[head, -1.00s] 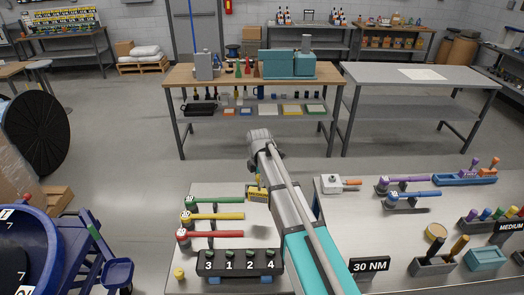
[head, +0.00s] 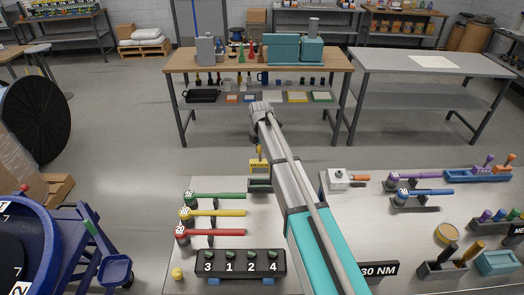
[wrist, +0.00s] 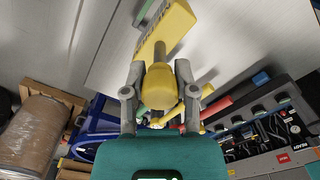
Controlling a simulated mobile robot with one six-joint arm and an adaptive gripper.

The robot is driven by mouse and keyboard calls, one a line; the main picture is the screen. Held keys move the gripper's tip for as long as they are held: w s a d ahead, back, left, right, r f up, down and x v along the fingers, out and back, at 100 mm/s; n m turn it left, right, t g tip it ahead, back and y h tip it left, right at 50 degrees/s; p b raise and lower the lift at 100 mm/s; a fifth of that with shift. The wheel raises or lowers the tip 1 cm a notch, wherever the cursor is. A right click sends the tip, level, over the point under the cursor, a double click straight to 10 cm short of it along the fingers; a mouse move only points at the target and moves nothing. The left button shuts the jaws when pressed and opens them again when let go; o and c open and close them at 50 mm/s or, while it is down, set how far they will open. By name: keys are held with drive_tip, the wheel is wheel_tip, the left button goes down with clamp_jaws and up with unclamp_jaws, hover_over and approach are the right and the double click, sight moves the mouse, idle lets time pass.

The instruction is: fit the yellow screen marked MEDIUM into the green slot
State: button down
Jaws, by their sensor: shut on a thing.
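The yellow screen (head: 259,167) shows in the head view as a small upright block with dark lettering, just above a dark grey holder (head: 259,185) on the near bench. In the wrist view the screen (wrist: 167,28) has lettering on its face, a grey stem and a rounded yellow handle. My gripper (wrist: 160,88) is shut on that handle. Whether the screen touches the holder is unclear.
Green (head: 218,196), yellow (head: 220,213) and red (head: 216,232) levers lie to the left of my arm. A black numbered block (head: 240,263) stands in front. Blue and purple levers and a teal tray (head: 499,262) are on the right.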

sight(260, 161)
drive_tip(key=shift+d, duration=0.1)
drive_tip(key=shift+f+b, duration=2.85)
drive_tip(key=shift+b, duration=0.05)
drive_tip(key=shift+f+b, duration=1.85)
idle(0.6)
drive_tip(key=shift+c, duration=1.5)
unclamp_jaws()
drive_tip(key=shift+r, duration=0.1)
wheel_tip(260, 161, up, 9)
drive_tip(key=p, duration=0.9)
drive_tip(key=shift+r, duration=0.15)
